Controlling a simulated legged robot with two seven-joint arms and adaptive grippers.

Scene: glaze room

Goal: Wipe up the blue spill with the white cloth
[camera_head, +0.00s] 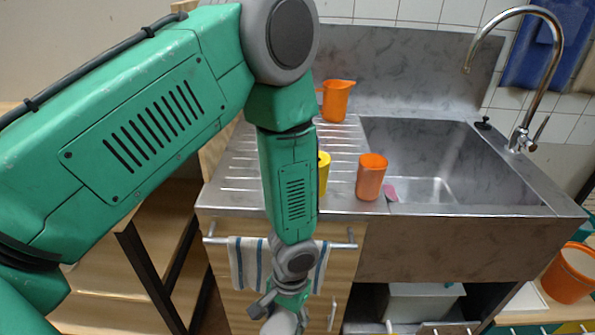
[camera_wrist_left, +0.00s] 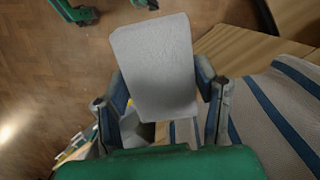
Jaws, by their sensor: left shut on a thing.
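My left gripper (camera_wrist_left: 160,88) is shut on a flat, pale, roughly rectangular piece that looks like the white cloth (camera_wrist_left: 155,50). The cloth stands out beyond the fingers in the left wrist view. In the head view, my left arm hangs down in front of the sink unit, and its wrist end is at the bottom edge; the held cloth does not show there. I see no blue spill in either view. My right gripper is not in view.
A striped towel (camera_head: 250,262) hangs on the counter's front rail, close beside the gripper in the wrist view (camera_wrist_left: 285,110). On the drainboard stand an orange jug (camera_head: 336,100), an orange cup (camera_head: 371,177) and a yellow cup (camera_head: 323,172), partly hidden. The sink (camera_head: 425,150) is at right.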

